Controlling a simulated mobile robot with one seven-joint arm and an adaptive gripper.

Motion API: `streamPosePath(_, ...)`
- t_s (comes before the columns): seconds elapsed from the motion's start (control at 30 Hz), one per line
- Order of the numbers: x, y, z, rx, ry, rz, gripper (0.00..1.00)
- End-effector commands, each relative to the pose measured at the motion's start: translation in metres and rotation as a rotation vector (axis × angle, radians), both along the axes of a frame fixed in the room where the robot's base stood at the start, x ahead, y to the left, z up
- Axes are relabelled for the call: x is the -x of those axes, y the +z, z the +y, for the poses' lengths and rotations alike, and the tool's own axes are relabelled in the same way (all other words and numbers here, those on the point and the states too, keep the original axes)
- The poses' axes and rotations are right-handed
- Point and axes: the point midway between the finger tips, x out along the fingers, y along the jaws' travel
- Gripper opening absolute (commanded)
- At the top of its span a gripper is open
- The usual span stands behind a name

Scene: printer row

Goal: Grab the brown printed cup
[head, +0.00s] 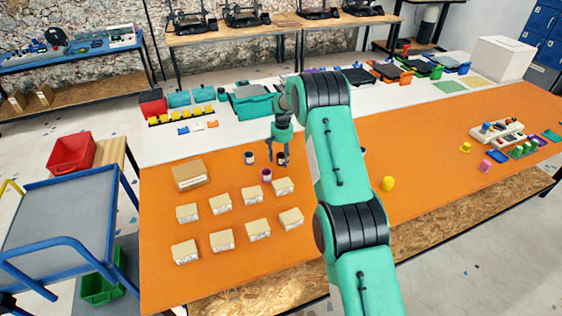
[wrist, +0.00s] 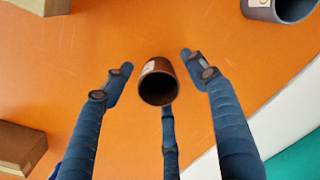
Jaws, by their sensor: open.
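The brown printed cup (wrist: 157,80) shows in the wrist view with a dark open mouth and a pale printed patch on its side. It sits between the spread blue fingers of my gripper (wrist: 160,72), with gaps visible at its left and right. My gripper (head: 279,153) is open and empty, pointing down over the orange table (head: 420,150) in the head view. In the head view the brown cup (head: 281,159) is small and partly hidden by the fingers.
In the head view a dark cup (head: 249,158) and a purple cup (head: 266,175) stand close by. Several small boxes (head: 221,204) are in front. The table to the right is mostly clear around a yellow object (head: 388,184).

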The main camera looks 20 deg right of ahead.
Motion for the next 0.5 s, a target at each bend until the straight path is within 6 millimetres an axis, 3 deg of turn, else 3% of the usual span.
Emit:
streamPosePath(0.07, 0.0000, 0.0001, 0.0000, 0.000, 0.000, 0.000, 0.56)
streamPosePath(0.23, 0.0000, 0.0001, 0.0000, 0.000, 0.000, 0.000, 0.22)
streamPosePath(0.5, 0.0000, 0.0000, 0.0000, 0.000, 0.000, 0.000, 0.20)
